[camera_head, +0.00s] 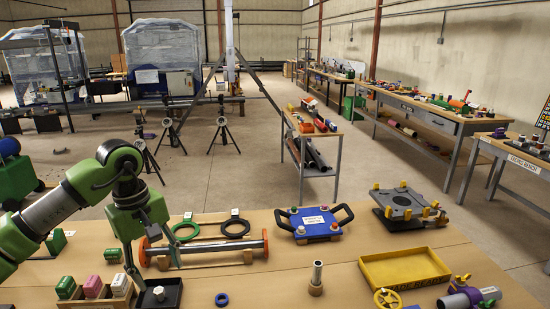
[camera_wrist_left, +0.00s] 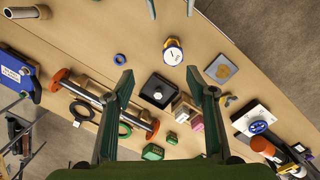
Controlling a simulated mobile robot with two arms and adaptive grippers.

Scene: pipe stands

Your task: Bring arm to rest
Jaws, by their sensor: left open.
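My left arm (camera_head: 60,205) comes in from the left of the head view, with its gripper pointing down over the near left of the wooden table (camera_head: 300,275). In the left wrist view my left gripper (camera_wrist_left: 158,78) is open, its two fingers wide apart with nothing between them. Below it a small black tray (camera_wrist_left: 158,90) holds a light hexagonal part; the tray also shows in the head view (camera_head: 172,296), partly behind the gripper. I cannot tell the exact height of the fingertips over the table. My right gripper is in neither view.
A pipe on orange-ended stands (camera_head: 205,250) lies beside the gripper. Green and pink blocks (camera_head: 92,285) stand at its left. Farther right are a blue panel with handles (camera_head: 313,222), an upright metal cylinder (camera_head: 316,278) and a yellow tray (camera_head: 405,270). Bare table lies between them.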

